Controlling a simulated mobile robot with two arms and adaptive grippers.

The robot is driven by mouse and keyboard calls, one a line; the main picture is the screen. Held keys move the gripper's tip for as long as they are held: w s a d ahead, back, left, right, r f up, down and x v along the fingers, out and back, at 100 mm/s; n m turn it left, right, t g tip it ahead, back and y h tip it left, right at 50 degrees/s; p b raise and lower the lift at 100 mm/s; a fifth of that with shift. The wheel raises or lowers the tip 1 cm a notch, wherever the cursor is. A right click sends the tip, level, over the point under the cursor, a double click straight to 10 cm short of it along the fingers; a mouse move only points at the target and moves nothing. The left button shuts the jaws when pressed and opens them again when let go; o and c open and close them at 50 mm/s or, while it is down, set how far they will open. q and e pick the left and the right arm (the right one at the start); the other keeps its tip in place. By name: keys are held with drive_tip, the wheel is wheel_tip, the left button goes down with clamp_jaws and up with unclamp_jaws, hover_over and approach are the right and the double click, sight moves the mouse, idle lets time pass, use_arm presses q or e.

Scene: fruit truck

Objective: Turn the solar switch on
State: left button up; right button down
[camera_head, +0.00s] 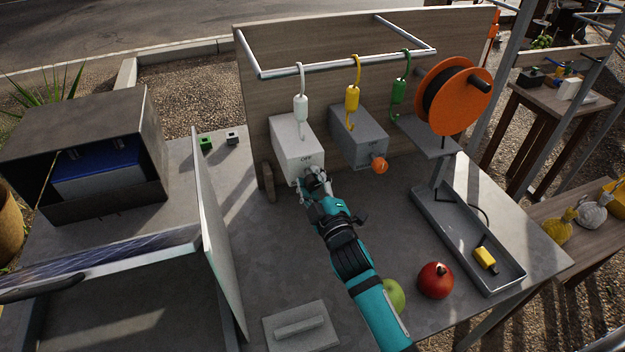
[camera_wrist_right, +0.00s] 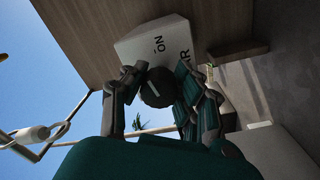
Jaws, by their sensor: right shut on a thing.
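The solar switch is a white box (camera_head: 293,142) on the wooden backboard, with "OFF" visible on its front in the head view. In the right wrist view the same box (camera_wrist_right: 150,42) shows "ON" and the end of a word, "AR". Its dark round knob (camera_wrist_right: 157,90) carries a pale line and sits between the fingers. My right gripper (camera_head: 314,182) is at the front of the box. In the wrist view, my right gripper (camera_wrist_right: 160,92) is shut on the knob. The head view hides the knob behind the fingers. My left gripper is not in view.
A grey box (camera_head: 358,137) with an orange knob (camera_head: 379,165) stands close on the right. White (camera_head: 301,106), yellow (camera_head: 352,98) and green (camera_head: 398,91) hooked pieces hang above. A green apple (camera_head: 393,295) and red fruit (camera_head: 435,280) lie near my forearm. An upright panel (camera_head: 217,230) stands left.

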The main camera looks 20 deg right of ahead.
drive_tip(key=shift+f+m, duration=0.2)
drive_tip(key=shift+m, duration=1)
drive_tip(key=c, duration=0.9)
unclamp_jaws()
drive_tip(key=shift+r, duration=0.1)
drive_tip(key=shift+c, duration=0.2)
drive_tip(key=s, duration=1.2)
drive_tip(key=shift+d+f, duration=0.2)
drive_tip(key=shift+s, duration=0.1)
